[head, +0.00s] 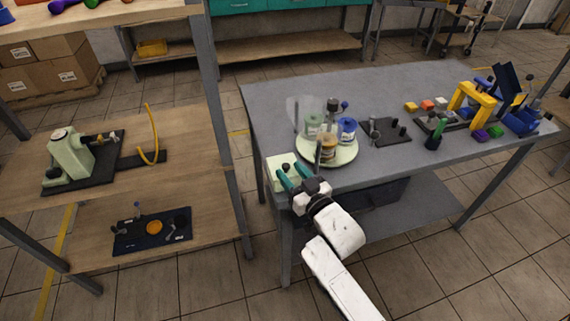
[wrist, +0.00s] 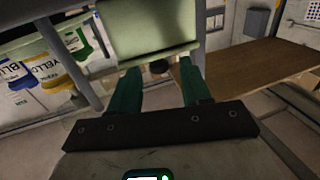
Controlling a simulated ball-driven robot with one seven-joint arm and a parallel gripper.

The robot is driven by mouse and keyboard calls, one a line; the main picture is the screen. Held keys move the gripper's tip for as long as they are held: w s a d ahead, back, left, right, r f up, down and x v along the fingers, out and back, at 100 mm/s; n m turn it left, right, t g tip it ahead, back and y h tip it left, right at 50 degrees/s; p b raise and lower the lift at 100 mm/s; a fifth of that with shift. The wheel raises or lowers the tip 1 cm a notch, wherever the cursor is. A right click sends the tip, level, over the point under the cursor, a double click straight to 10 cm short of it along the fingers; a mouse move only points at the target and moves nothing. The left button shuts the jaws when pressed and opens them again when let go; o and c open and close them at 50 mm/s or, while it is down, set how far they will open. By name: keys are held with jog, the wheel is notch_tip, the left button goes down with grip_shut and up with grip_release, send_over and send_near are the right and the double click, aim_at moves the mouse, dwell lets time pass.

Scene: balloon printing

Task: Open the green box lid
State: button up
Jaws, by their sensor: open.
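The pale green box (head: 279,163) sits at the near left corner of the grey table (head: 385,88). In the wrist view the box (wrist: 146,32) fills the top middle, with a paler edge along its near side. Its lid cannot be told apart for sure from the body. My gripper (head: 294,175) is at the box's near side. Its two teal fingers (wrist: 158,78) are spread, with nothing held between them, and point at the box's near edge. I cannot tell whether they touch it.
Close right of the box, a round pale tray (head: 342,157) holds several jars, including a blue one (head: 347,130); labelled jars also show in the wrist view (wrist: 48,72). A black plate (head: 385,131) lies farther right. A wooden shelf (head: 190,125) stands left across a gap.

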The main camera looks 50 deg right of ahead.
aim_at(288, 169)
jog(key=shift+x, duration=1.65)
jog(key=shift+c, duration=0.5)
grip_shut()
